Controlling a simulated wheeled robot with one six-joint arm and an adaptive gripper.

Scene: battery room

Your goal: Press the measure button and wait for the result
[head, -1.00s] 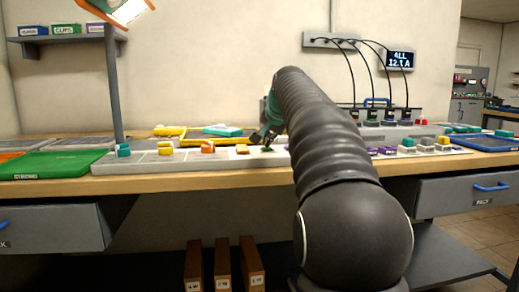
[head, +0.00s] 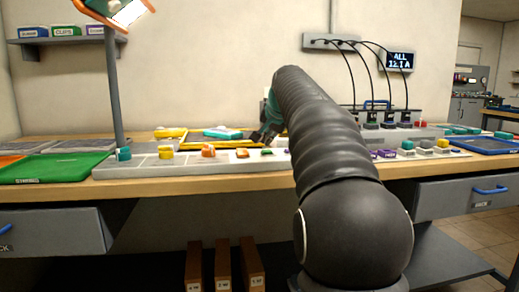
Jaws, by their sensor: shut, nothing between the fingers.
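My gripper (head: 263,137) is shut and empty, low over the back of the bench and partly hidden behind my arm. A small green piece (head: 267,152) sits on the long grey strip just below and in front of the fingertips. They look apart from it. A grey unit (head: 432,133) with cables plugged into its top stands at the back right, and a small red piece (head: 421,124) shows on it. I cannot tell which piece is the measure button. The wall display (head: 400,61) is lit and reads "ALL 12.1 A".
The grey strip (head: 130,167) carries several coloured pieces along the front edge. A green tray (head: 50,168) lies at the left, a yellow-edged tray (head: 185,145) behind the strip, and a blue tray (head: 490,145) at the right. A grey post (head: 113,90) rises at the left.

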